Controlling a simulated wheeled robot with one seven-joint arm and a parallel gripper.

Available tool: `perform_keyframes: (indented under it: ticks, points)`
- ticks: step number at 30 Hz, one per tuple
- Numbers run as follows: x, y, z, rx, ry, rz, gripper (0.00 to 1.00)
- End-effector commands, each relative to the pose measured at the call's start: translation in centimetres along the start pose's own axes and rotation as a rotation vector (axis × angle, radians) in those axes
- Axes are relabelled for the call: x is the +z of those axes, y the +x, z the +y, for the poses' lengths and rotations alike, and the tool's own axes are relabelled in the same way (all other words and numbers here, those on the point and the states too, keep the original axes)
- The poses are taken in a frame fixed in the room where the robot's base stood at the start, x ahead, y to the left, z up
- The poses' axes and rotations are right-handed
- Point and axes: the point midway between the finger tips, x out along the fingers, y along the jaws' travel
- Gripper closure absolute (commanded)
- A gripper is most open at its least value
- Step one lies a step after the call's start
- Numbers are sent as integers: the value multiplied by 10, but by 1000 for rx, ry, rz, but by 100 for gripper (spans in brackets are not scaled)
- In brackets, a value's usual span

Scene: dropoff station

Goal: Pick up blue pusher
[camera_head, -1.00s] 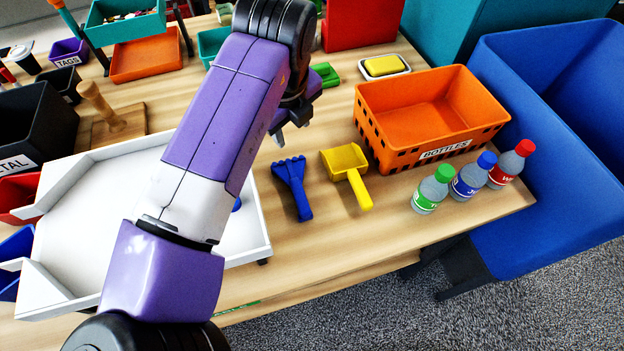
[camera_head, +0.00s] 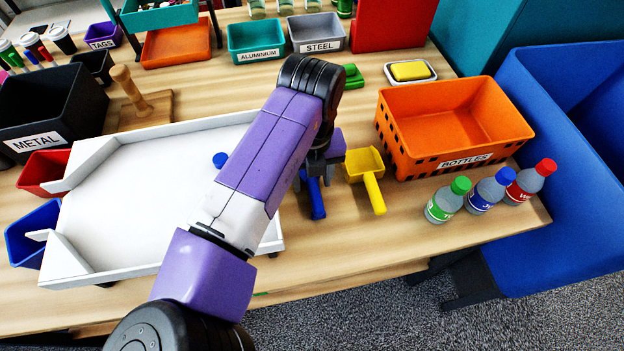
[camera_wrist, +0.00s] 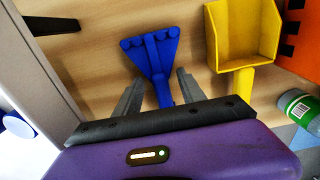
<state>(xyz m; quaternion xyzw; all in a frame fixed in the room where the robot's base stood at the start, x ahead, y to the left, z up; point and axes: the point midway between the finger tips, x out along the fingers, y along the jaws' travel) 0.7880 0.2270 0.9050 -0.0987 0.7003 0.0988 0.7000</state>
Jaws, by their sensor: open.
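The blue pusher (camera_wrist: 153,57) lies on the wooden table, its wide toothed head away from my gripper in the wrist view. Its handle reaches between my gripper's two fingers (camera_wrist: 157,92), which are open, one on each side. I cannot tell how far above the table the fingers are. In the head view my arm hides most of the pusher; its blue handle (camera_head: 317,199) shows below my gripper (camera_head: 315,175). The yellow scoop (camera_head: 366,175) lies just to the right of the pusher, and its tray-like head also shows in the wrist view (camera_wrist: 240,38).
An orange BOTTLES crate (camera_head: 385,140) stands to the right, with green-, blue- and red-capped bottles (camera_head: 446,203) in front of it. A white tray (camera_head: 140,205) with a blue cap (camera_head: 220,159) lies to the left. A large blue bin (camera_head: 560,235) stands beside the table's right end.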

Motion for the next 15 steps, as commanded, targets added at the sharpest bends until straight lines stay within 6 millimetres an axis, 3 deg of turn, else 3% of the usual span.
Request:
perform_keyframes:
  ticks: [10, 15]
  points:
    - [0, 10, 0, 0, 0, 0, 53]
    - [0, 10, 0, 0, 0, 0, 84]
